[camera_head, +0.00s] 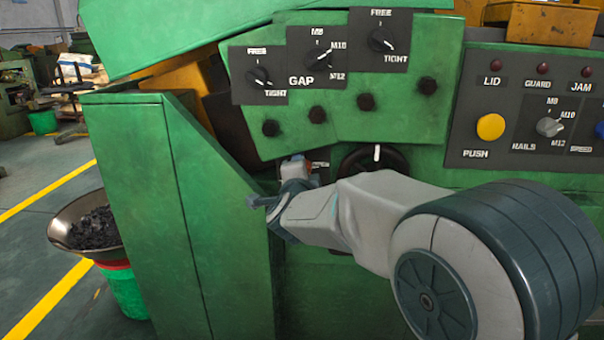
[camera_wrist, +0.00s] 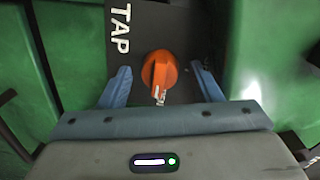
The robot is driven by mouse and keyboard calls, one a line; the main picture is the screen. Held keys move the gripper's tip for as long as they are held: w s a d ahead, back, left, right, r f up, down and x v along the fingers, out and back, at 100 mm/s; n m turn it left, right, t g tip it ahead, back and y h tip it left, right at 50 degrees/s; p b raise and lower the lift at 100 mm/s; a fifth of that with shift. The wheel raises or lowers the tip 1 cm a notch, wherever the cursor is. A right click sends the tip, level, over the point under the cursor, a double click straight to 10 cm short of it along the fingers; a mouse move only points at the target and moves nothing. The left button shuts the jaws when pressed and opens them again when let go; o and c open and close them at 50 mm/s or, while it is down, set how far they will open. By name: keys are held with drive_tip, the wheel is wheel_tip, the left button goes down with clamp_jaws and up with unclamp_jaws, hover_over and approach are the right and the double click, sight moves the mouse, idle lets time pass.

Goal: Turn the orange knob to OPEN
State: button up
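The orange knob (camera_wrist: 160,70) sits on a dark panel (camera_wrist: 148,22) marked TAP in the wrist view. A white mark shows at its lower end, beside small lettering I cannot read clearly. My gripper (camera_wrist: 160,68) is open, with one blue-grey finger on each side of the knob and a visible gap on both sides. In the head view my gripper (camera_head: 283,188) is at the green machine front, below the GAP panel. There the knob is almost wholly hidden by my gripper and arm. No OPEN label is readable.
A black round handwheel or dial (camera_head: 390,158) is just right of my gripper. A green cabinet (camera_head: 165,200) stands close on the left. The GAP panel (camera_head: 312,90) above has several knobs. A yellow PUSH button (camera_head: 490,127) is at the right.

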drive_tip(key=s+p, duration=0.3)
drive_tip(key=s, duration=1)
drive_tip(key=shift+s+a+r, duration=0.2)
drive_tip(key=shift+s+r, duration=0.2)
drive_tip(key=shift+r, duration=0.05)
